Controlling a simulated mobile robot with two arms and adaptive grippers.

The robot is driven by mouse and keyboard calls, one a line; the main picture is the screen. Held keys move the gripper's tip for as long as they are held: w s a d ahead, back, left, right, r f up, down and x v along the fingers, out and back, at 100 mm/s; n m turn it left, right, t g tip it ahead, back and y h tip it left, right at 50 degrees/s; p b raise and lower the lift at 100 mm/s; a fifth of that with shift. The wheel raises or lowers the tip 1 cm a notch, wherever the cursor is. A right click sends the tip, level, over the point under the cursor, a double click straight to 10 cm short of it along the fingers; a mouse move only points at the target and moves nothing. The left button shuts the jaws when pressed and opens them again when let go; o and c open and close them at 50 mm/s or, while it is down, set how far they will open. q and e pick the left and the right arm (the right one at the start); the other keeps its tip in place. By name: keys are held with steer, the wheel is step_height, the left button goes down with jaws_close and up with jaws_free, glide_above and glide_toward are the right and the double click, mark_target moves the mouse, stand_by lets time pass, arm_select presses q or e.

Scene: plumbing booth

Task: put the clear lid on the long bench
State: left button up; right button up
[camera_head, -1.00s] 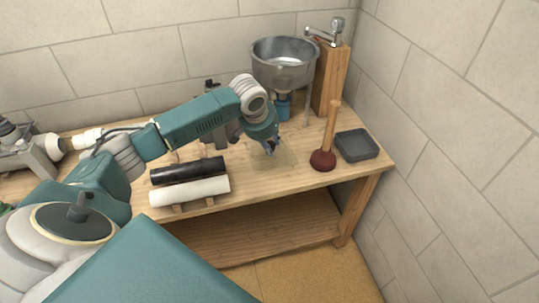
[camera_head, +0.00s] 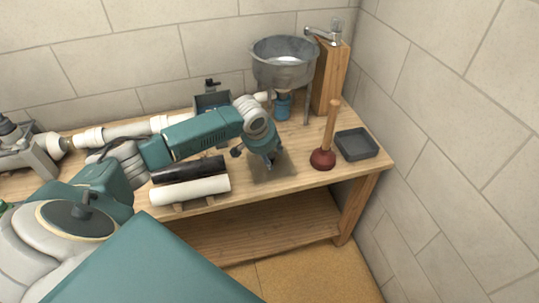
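The clear lid (camera_head: 285,172) is a see-through, brownish square sheet at the front of the long bench (camera_head: 115,195), between the pipe rack and the plunger. My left gripper (camera_head: 270,161) points down over the lid's middle, its fingertips at or very close to it. The fingers are small and partly hidden by the wrist, so I cannot tell whether they grip the lid or whether it lies flat on the wood. My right gripper is not in view.
A black pipe (camera_head: 190,169) and a white pipe (camera_head: 190,190) lie on a rack left of the lid. A plunger (camera_head: 324,157) and a grey tray (camera_head: 356,145) stand right. Behind are a metal basin (camera_head: 284,62) and a dark box (camera_head: 212,102).

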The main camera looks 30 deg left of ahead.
arm_select(q)
steer(key=v, duration=1.2)
steer(key=shift+b, duration=0.3)
steer(key=shift+r, duration=0.1)
